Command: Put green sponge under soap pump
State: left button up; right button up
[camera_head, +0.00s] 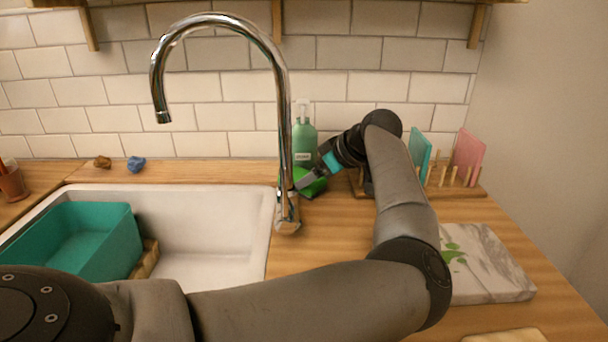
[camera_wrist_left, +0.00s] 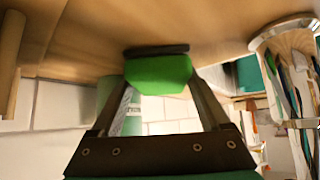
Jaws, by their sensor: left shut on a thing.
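The green sponge (camera_head: 314,187) is by the wooden counter behind the sink, just right of the faucet. My left gripper (camera_head: 305,181) is shut on it. In the left wrist view, tilted upside down, the sponge (camera_wrist_left: 158,74) sits between the two fingertips (camera_wrist_left: 160,68), with a dark layer along its counter side. I cannot tell whether it touches the counter. The green soap pump (camera_head: 304,142) stands upright against the tiled wall, directly behind the sponge. Its lower part is hidden by the sponge and gripper. It also shows behind the fingers in the wrist view (camera_wrist_left: 132,124). My right gripper is out of view.
The chrome faucet (camera_head: 284,120) rises close to the left of the gripper. A white sink (camera_head: 225,215) holds a teal basin (camera_head: 90,240). A rack (camera_head: 465,187) with teal and pink boards stands right, behind a marble board (camera_head: 490,265). Blue (camera_head: 136,164) and brown (camera_head: 102,162) lumps lie left.

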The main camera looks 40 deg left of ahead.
pick_arm(q)
jog(key=shift+d, duration=0.1)
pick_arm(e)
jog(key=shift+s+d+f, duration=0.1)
pick_arm(q)
jog(key=o, duration=1.1)
jog(key=shift+o, duration=0.2)
jog(key=shift+d+r, duration=0.1)
jog(key=shift+r, duration=0.05)
jog(key=p+v, duration=0.4)
jog(key=v, duration=1)
jog(key=shift+d+r, duration=0.25)
jog(key=shift+d, duration=0.1)
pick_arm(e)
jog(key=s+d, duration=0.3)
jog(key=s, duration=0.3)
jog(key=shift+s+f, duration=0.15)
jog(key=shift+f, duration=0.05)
